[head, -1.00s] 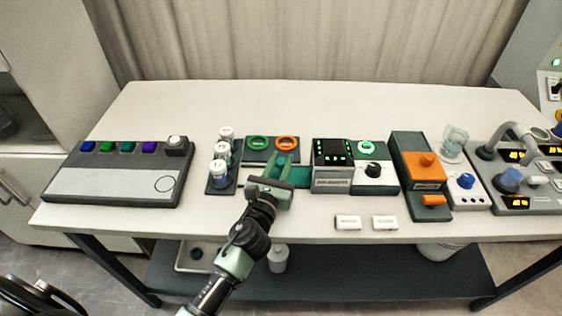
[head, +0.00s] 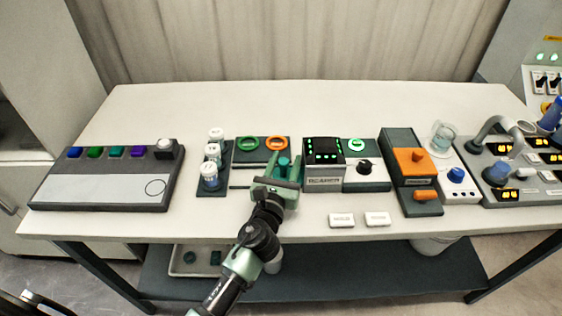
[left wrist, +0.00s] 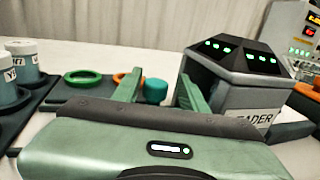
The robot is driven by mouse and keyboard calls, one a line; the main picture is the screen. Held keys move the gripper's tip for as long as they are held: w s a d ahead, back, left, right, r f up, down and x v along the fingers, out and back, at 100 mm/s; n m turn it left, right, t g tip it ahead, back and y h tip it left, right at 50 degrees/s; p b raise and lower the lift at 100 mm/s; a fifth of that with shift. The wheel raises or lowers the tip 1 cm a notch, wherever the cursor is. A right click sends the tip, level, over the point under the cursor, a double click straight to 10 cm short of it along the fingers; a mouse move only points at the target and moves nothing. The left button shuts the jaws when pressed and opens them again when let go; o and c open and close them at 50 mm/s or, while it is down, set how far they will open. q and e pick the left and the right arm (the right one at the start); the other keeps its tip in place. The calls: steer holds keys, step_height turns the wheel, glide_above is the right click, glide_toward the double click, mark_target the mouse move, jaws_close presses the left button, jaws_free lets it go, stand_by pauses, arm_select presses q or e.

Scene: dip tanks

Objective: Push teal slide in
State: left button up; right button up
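The teal slide (head: 283,162) shows as a round teal knob just left of the reader box (head: 323,178). It also shows in the left wrist view (left wrist: 155,90). My left gripper (head: 284,172) is open, with its two green fingers pointing away over the table. The knob appears between the fingers in both views, nearer the left finger in the left wrist view. I cannot tell whether a finger touches it. The gripper and the box hide the rest of the slide. My right gripper is not in view.
A plate with a green ring (head: 247,143) and an orange ring (head: 277,142) lies behind the gripper. A rack with white-capped jars (head: 210,178) stands to its left. Two white labels (head: 342,220) lie near the front edge. An orange-topped device (head: 412,160) stands further right.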

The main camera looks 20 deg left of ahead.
arm_select(q)
steer(key=shift+d, duration=0.1)
steer(key=shift+s, duration=0.1)
steer(key=shift+s, duration=0.3)
steer(key=s+b, duration=0.1)
steer(key=s, duration=0.6)
